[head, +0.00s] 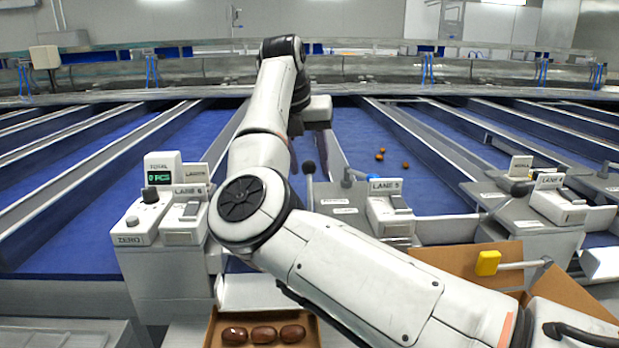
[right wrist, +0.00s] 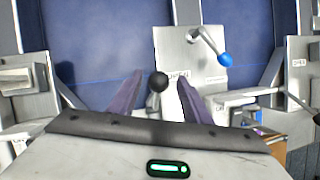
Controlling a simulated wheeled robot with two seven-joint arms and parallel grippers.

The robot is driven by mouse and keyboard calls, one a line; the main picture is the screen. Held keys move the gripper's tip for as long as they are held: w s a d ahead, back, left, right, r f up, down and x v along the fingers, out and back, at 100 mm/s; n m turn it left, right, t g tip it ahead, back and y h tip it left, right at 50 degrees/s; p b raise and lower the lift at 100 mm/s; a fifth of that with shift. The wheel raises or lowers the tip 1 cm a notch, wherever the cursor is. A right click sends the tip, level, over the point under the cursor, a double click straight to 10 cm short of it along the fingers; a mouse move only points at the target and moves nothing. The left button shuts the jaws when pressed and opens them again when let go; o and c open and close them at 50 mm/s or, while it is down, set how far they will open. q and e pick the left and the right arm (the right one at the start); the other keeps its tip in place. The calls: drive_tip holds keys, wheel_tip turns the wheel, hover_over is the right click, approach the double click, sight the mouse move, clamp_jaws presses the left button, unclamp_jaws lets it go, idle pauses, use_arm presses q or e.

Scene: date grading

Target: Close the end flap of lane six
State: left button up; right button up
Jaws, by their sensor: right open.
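The lane six control box (head: 190,194), marked LANE 6, stands left of my right arm in the head view. A lever with a black ball knob (head: 309,167) stands upright to its right, beside a grey labelled panel (head: 340,198). In the right wrist view, my right gripper (right wrist: 161,77) is open, with its dark fingers on either side of the black knob (right wrist: 157,82); whether they touch it cannot be told. My arm hides much of the lane end, and I cannot make out the flap's position. My left gripper is out of view.
A blue-tipped lever (right wrist: 225,59) stands close by on the panel. The lane five box (head: 390,213) is to the right, with a few dates on the blue belt behind. A tray of three dates (head: 210,330) sits below. A brown carton (head: 455,261) is lower right.

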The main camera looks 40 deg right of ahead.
drive_tip(key=x, duration=0.6)
drive_tip(key=shift+w, duration=0.1)
clamp_jaws()
